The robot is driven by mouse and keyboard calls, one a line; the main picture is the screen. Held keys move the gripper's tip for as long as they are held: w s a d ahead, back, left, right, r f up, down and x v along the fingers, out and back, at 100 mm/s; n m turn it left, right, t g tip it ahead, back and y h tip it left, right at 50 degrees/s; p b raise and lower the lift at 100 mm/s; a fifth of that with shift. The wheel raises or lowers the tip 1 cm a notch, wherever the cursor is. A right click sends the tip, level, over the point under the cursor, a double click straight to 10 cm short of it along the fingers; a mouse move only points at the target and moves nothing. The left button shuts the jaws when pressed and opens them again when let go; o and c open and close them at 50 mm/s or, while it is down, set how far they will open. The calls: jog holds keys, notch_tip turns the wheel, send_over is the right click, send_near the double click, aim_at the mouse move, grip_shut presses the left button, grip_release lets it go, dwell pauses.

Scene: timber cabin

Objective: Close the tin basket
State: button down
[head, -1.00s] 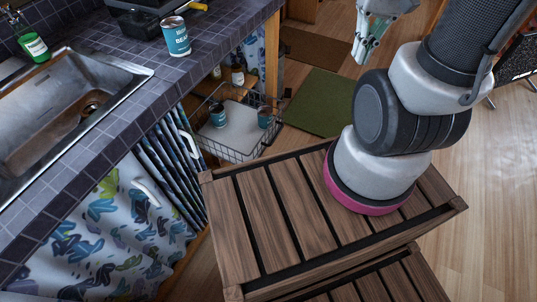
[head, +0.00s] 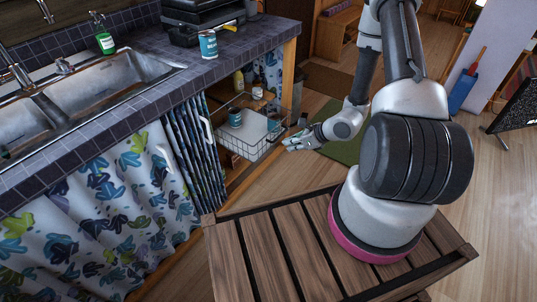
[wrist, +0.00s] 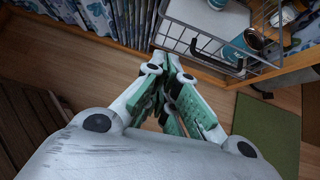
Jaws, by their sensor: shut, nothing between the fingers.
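The tin basket (head: 250,152), a wire pull-out basket with a white floor, stands pulled out from under the counter. A blue-labelled tin (head: 235,117) stands inside it, and another tin (head: 272,124) is partly seen near its right side. My gripper (head: 288,143) is shut and empty, just right of the basket's front corner in the head view. I cannot tell whether it touches the wire. In the wrist view the basket's front rim and dark handle (wrist: 208,48) lie beyond my fingers, with a tin (wrist: 240,46) behind the wires.
Patterned curtains (head: 110,210) hang under the sink counter (head: 120,110), left of the basket. A bean tin (head: 208,45) and a black case (head: 205,18) sit on the counter. A green mat (head: 345,141) lies right of the basket; wood floor is clear in front.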

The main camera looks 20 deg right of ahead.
jog(key=shift+m+h, duration=0.5)
jog(key=shift+h, duration=0.1)
jog(key=shift+w+a+f, duration=0.85)
jog(key=shift+w+f, duration=0.4)
jog(key=shift+w, duration=0.55)
jog(key=shift+w+a+f, duration=0.9)
jog(key=shift+w+f, duration=0.4)
jog(key=shift+w, duration=0.45)
jog(key=shift+w+a+f, duration=0.85)
jog(key=shift+w+f, duration=0.4)
jog(key=shift+w, duration=0.55)
